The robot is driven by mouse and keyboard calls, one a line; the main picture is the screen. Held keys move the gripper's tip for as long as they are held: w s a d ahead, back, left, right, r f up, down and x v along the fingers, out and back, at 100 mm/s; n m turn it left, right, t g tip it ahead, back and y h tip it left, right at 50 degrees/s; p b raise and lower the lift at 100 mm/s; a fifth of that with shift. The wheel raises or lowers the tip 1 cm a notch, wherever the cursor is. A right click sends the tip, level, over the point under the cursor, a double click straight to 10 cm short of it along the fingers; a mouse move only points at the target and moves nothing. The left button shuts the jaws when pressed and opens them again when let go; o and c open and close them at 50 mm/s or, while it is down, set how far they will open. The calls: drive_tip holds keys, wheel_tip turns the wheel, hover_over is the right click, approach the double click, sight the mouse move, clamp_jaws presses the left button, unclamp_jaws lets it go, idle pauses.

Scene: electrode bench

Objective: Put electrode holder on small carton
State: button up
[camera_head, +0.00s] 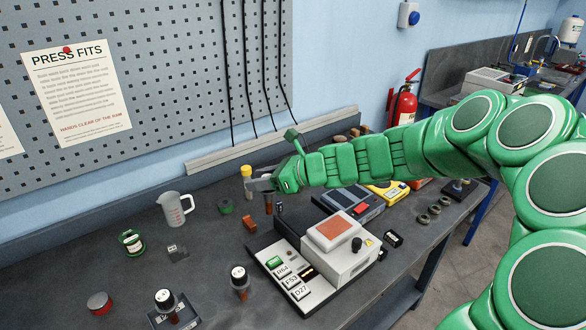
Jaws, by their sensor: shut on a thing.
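My gripper (262,186) is over the middle of the bench, at the end of the green arm. It is shut on a small dark, brownish upright piece (268,204), which looks to be the electrode holder. The jaws hide its upper part. I cannot tell whether its lower end is clear of the bench. A small orange-brown block (249,225) lies on the bench just left of and nearer than the held piece. It may be the small carton, but no marking on it is readable.
A white instrument with a labelled front panel (335,255) stands close on the right. A measuring jug (174,209) and a yellow-capped tube (246,178) stand to the left. A dark white-topped bottle (239,277) stands in front. Bare bench (205,270) shows at front left.

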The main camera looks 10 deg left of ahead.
drive_tip(key=w+d+r+m+t, duration=0.1)
drive_tip(key=w+d+r, duration=0.25)
drive_tip(key=w, duration=0.55)
drive_tip(key=w+d+r+m+t, duration=0.15)
drive_tip(key=w+d, duration=0.25)
drive_tip(key=w, duration=0.5)
drive_tip(key=shift+n+h, duration=0.3)
drive_tip(key=shift+n, duration=0.05)
drive_tip(key=shift+w+a+f, duration=0.7)
drive_tip(key=shift+w+f, duration=1.25)
drive_tip(key=shift+w, duration=0.5)
drive_tip(key=shift+w+a+f, duration=0.75)
drive_tip(key=shift+w+f, duration=1.25)
drive_tip(key=shift+w, duration=0.45)
drive_tip(key=shift+w+a+f, duration=0.7)
drive_tip(key=shift+w+f, duration=1.25)
drive_tip(key=shift+w, duration=0.5)
drive_tip(key=shift+f, duration=0.1)
drive_tip(key=o, duration=1.2)
drive_tip(key=shift+f, duration=0.1)
drive_tip(key=shift+o, duration=0.2)
drive_tip(key=shift+d+r, duration=0.2)
drive_tip(key=shift+r, duration=0.05)
drive_tip(key=v, duration=1.1)
drive_tip(key=shift+s+d, duration=0.2)
drive_tip(key=shift+s, duration=0.05)
